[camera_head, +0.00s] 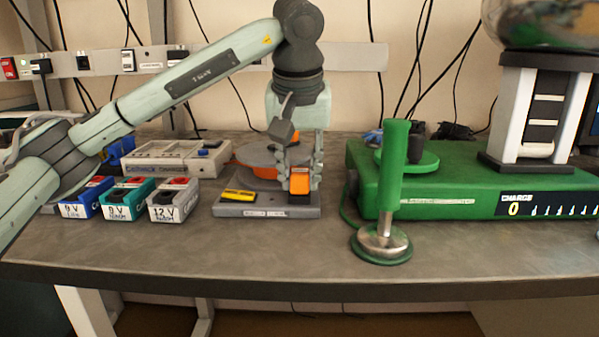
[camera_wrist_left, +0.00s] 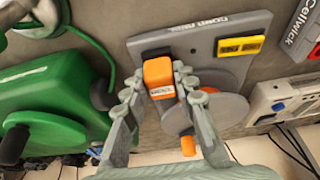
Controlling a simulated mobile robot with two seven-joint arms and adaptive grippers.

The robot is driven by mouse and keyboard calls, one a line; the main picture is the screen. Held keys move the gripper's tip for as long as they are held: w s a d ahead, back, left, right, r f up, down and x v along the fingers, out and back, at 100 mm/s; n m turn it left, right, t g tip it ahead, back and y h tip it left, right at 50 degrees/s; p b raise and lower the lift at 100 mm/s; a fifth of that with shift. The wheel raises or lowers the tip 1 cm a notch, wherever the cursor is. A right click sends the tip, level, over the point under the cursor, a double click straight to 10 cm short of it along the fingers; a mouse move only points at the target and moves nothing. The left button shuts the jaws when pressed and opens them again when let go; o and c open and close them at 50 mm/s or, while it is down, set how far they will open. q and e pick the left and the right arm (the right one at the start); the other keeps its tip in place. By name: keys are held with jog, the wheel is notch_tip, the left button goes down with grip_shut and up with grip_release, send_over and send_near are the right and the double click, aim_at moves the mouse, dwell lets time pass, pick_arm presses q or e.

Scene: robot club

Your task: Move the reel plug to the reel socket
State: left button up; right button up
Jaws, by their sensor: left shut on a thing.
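An orange block-shaped plug (camera_head: 299,181) with a small label is between the fingers of my left gripper (camera_head: 301,170). It also shows in the wrist view (camera_wrist_left: 158,72), with my left gripper (camera_wrist_left: 157,80) shut on its two sides. The plug is at the front right of a grey board (camera_head: 232,211), by a dark block (camera_wrist_left: 156,53). I cannot tell whether it is plugged in or just above the board. A grey disc reel (camera_head: 256,155) with orange parts stands behind. A yellow block (camera_head: 239,196) lies on the board's left. I cannot tell which part is the reel socket.
Blue (camera_head: 88,198), teal (camera_head: 129,200) and grey (camera_head: 173,200) battery boxes stand at the left, before a grey console (camera_head: 170,160). A green machine (camera_head: 455,186) and an upright green handle (camera_head: 392,163) are at the right. The front table strip is clear.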

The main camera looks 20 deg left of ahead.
pick_arm(q)
jog(key=shift+f, duration=0.3)
dwell(0.5)
jog(key=o, duration=1.2)
jog(key=shift+c, duration=0.2)
jog(key=shift+r, duration=0.1)
jog(key=v, duration=1.2)
